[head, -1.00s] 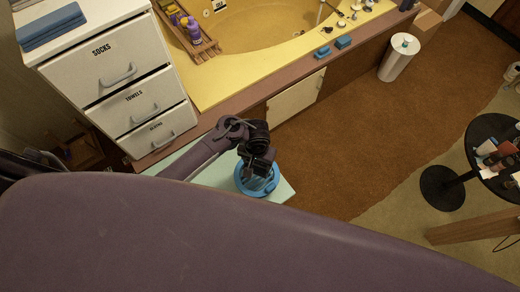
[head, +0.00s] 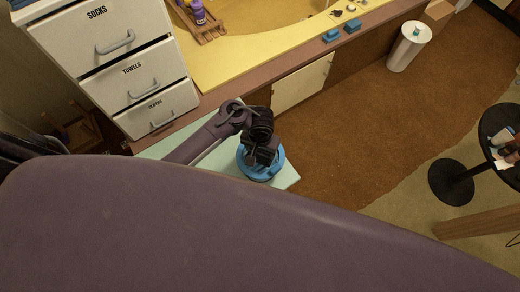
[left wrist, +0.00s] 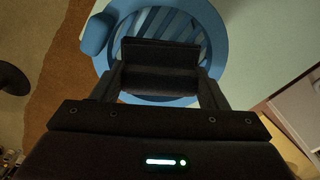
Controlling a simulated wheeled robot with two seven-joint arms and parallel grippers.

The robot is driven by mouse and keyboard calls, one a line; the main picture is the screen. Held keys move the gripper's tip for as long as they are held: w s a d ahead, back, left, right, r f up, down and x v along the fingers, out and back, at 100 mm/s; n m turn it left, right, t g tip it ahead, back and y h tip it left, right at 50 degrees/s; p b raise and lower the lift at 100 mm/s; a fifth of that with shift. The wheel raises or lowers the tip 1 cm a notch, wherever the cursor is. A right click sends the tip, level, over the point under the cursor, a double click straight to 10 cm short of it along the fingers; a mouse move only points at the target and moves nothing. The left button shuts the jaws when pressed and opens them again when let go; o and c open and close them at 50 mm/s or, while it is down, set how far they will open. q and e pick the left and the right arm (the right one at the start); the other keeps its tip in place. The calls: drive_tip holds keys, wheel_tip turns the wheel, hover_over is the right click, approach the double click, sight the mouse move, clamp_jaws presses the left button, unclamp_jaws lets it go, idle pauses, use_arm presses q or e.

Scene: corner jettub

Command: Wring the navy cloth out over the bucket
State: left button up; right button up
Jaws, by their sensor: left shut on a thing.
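The blue bucket (head: 279,163) stands on a pale green surface low in the middle of the head view. In the left wrist view the round bucket (left wrist: 225,35) has a slatted inside and a rounded blue lump on its left rim. My left gripper (head: 259,162) is right over the bucket, pointing down into its mouth. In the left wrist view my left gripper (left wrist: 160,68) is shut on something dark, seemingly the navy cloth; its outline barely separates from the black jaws. The gripper hides part of the bucket's inside. My right gripper is not in view.
A white drawer unit (head: 107,62) stands left of the bucket. The yellow tub surround (head: 232,62) with a wooden rack (head: 206,27) lies behind. A white bin (head: 407,50) and a round black table (head: 497,130) stand to the right. The brown carpet between is clear.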

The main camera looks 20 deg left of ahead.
use_arm(q)
drive_tip(key=shift+s+f, duration=0.3)
drive_tip(key=shift+f, duration=0.1)
drive_tip(key=shift+s+f, duration=0.1)
drive_tip(key=shift+f, duration=0.05)
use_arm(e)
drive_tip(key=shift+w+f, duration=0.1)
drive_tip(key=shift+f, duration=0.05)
use_arm(q)
drive_tip(key=shift+a, duration=0.1)
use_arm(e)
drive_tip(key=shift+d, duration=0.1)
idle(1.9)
use_arm(q)
drive_tip(key=r+p, duration=0.2)
drive_tip(key=p, duration=0.1)
drive_tip(key=r+p, duration=0.6)
drive_tip(key=shift+w+r, duration=0.25)
drive_tip(key=shift+w, duration=0.15)
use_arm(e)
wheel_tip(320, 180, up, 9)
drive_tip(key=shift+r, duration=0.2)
use_arm(q)
drive_tip(key=shift+f, duration=0.1)
